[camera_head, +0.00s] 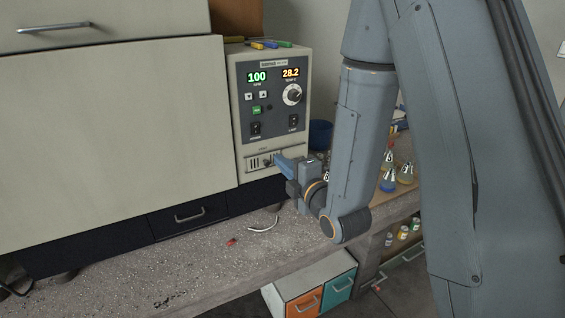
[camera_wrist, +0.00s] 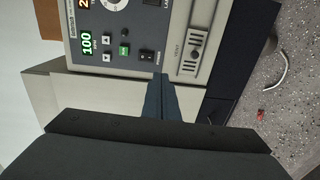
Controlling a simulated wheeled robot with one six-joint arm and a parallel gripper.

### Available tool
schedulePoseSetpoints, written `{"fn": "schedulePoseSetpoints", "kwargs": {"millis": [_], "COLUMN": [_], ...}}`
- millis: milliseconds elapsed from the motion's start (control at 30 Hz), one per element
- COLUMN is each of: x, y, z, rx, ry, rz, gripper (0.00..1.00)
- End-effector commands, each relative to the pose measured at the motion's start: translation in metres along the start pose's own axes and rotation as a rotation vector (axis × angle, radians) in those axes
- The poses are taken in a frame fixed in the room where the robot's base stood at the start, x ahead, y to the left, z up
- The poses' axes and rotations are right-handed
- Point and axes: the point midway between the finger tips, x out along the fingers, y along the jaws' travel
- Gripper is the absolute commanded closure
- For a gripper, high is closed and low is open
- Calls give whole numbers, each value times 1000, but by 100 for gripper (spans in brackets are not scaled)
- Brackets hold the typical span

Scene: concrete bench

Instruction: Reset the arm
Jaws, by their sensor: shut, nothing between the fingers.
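My gripper (camera_head: 279,163) is at the end of my blue-grey arm, close in front of the lower part of a control panel. Its fingers are shut with nothing between them. In the wrist view the shut fingers (camera_wrist: 159,84) point at the panel beside the vent slider. The control panel (camera_head: 271,104) belongs to a large cream machine and shows 100 in green and 28.2 in orange. The vent slider (camera_wrist: 193,47) is a slotted plate low on the panel; in the head view my fingertips partly cover it. I cannot tell whether they touch it.
The speckled bench (camera_head: 200,272) has free room in front of the machine, with a small red piece (camera_head: 231,242) and a white curved strip (camera_head: 263,225). Flasks (camera_head: 404,174) stand at right behind my arm. A drawer unit (camera_head: 318,283) stands below the bench.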

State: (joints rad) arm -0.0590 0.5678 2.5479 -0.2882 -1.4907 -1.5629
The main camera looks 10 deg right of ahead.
Motion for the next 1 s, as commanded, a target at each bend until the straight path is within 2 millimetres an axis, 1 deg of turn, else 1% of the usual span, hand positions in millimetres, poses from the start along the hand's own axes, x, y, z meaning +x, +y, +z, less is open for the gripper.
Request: {"fn": "schedulePoseSetpoints", "kwargs": {"millis": [133,233,367,467,567,667,733,867,900,1000], "x": [0,1,-3,-14,-32,-56,-75,-116,-130,-163], "y": [-2,-10,-32,-50,-67,-82,-89,-100,-101,-102], "z": [2,8,23,35,46,53,56,55,53,47], "rx": [16,83,259,429,601,777,898,1119,1184,1325], "ry": [-5,-27,-101,-194,-309,-444,-549,-766,-837,-1008], "rz": [-16,-79,-229,-357,-474,-577,-641,-742,-767,-818], "gripper": [100,100,100,100,100,100,100,100,100,100]}}
